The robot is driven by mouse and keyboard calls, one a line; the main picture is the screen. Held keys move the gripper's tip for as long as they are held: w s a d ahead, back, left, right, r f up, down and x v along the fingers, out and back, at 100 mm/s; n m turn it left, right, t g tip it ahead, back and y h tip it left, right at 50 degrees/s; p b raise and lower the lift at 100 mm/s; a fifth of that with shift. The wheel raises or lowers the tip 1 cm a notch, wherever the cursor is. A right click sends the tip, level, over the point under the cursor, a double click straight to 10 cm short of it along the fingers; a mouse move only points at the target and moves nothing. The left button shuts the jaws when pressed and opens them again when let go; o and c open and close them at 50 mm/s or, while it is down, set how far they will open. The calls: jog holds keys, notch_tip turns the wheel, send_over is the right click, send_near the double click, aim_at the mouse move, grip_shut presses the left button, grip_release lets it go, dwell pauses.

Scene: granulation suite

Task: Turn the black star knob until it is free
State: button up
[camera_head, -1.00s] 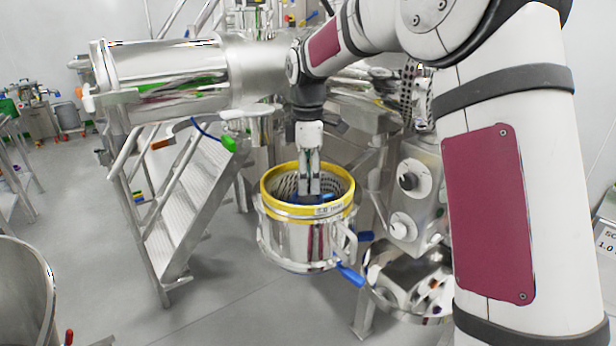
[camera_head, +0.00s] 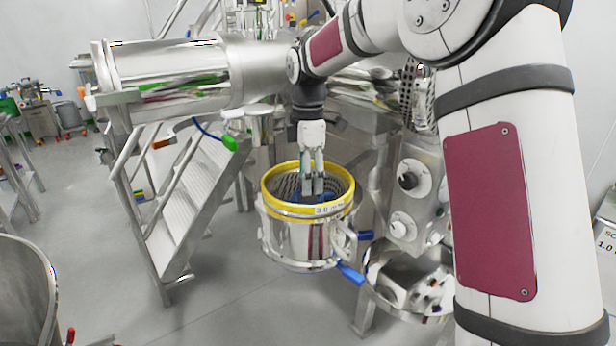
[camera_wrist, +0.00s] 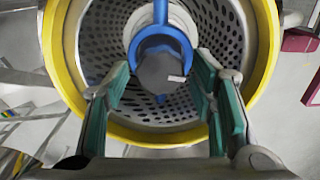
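A dark grey-black round knob-like piece (camera_wrist: 160,72) sits in the middle of a perforated basket, with a blue forked part (camera_wrist: 160,45) around its upper side. I cannot make out star lobes on it. In the wrist view my gripper (camera_wrist: 160,88) is open, with one green-padded finger on each side of the dark piece and a visible gap to it on both sides. In the head view my gripper (camera_head: 313,190) points down into the yellow-rimmed vessel (camera_head: 280,212). The dark piece is hidden there by the rim and fingers.
Blue-handled clamps (camera_head: 350,274) stick out at the vessel's right. A machine panel with a black knob (camera_head: 407,181) stands further right. Metal stairs (camera_head: 190,205) stand to the left, with open floor in front.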

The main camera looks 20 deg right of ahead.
jog(key=shift+r, duration=0.1)
notch_tip(320, 180, up, 12)
dwell(0.7)
